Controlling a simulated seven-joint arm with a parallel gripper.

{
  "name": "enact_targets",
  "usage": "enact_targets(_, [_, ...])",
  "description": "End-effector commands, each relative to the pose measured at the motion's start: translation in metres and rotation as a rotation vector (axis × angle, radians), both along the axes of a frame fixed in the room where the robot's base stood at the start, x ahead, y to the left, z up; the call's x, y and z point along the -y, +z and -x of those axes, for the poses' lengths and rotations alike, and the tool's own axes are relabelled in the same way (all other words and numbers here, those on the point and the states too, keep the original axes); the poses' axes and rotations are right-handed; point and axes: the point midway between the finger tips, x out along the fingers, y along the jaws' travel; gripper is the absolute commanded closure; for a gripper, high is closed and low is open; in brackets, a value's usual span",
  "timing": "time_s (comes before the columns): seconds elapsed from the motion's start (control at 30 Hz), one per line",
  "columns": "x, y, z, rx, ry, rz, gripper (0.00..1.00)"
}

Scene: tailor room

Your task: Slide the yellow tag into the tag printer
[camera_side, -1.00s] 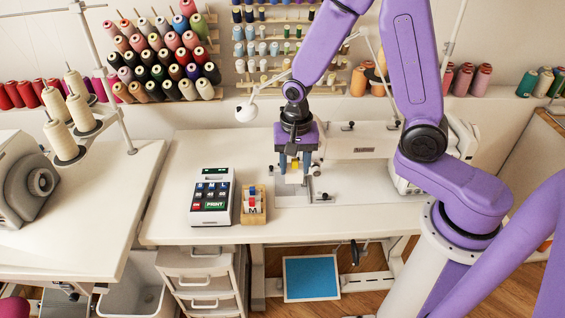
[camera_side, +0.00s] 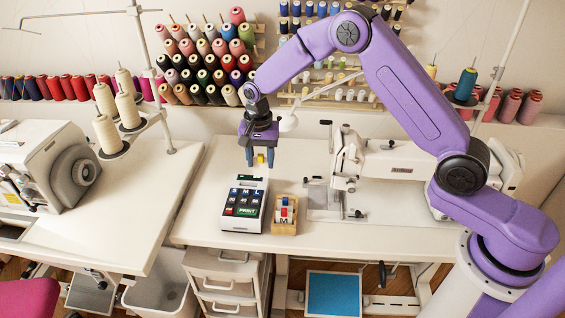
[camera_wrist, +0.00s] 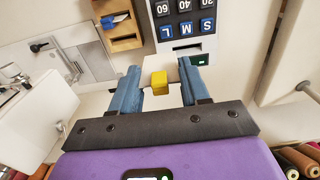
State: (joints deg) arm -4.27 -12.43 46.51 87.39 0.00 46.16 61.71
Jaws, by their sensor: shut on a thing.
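My gripper (camera_side: 259,163) points down and is shut on the yellow tag (camera_side: 260,158), which shows as a small yellow block between the blue fingers. In the wrist view the yellow tag (camera_wrist: 159,80) sits between the fingertips (camera_wrist: 160,88), with a pale part around it. The tag printer (camera_side: 243,208) is a white box with dark keys and a green PRINT key, standing on the white table. My gripper is above its far end, with the tag apparently apart from it. The tag printer (camera_wrist: 186,32) shows at the top of the wrist view.
A wooden holder (camera_side: 284,228) with red, white and blue pieces stands just right of the printer. A white sewing machine (camera_side: 390,170) stands further right. Thread spools (camera_side: 205,65) line the wall behind. The table left of the printer is clear.

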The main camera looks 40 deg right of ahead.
Motion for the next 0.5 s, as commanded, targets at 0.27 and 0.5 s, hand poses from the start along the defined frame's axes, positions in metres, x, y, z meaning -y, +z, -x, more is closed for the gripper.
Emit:
enact_targets(0.27, [-0.013,-0.012,-0.039,0.002,0.001,-0.001,0.82])
enact_targets(0.5, [-0.016,-0.016,-0.049,0.001,0.001,-0.001,0.82])
